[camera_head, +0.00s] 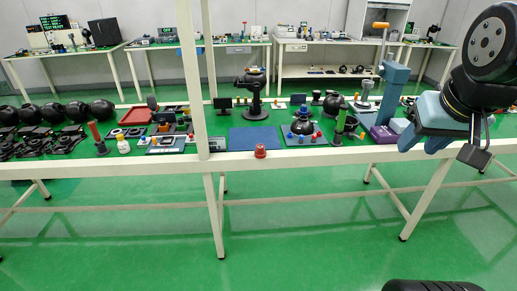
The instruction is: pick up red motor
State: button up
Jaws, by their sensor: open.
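A small red cylindrical piece (260,151), which looks like the red motor, stands upright at the front edge of the near workbench, just in front of a dark blue mat. My gripper (426,146) is at the right of the view, with blue-grey fingers pointing down. It is open and I see nothing between its fingers. It is well to the right of the red piece and apart from it. Part of my arm hides the bench's right end.
The near bench (330,157) is crowded. A white upright post (190,80) rises left of the red piece. The blue mat (255,138) is mostly clear. A black dome (302,126) on a tray, a purple box (383,134) and a blue press (392,90) stand rightward.

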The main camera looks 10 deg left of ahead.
aim_at(260, 153)
jog(key=i, duration=0.85)
jog(key=z, duration=0.05)
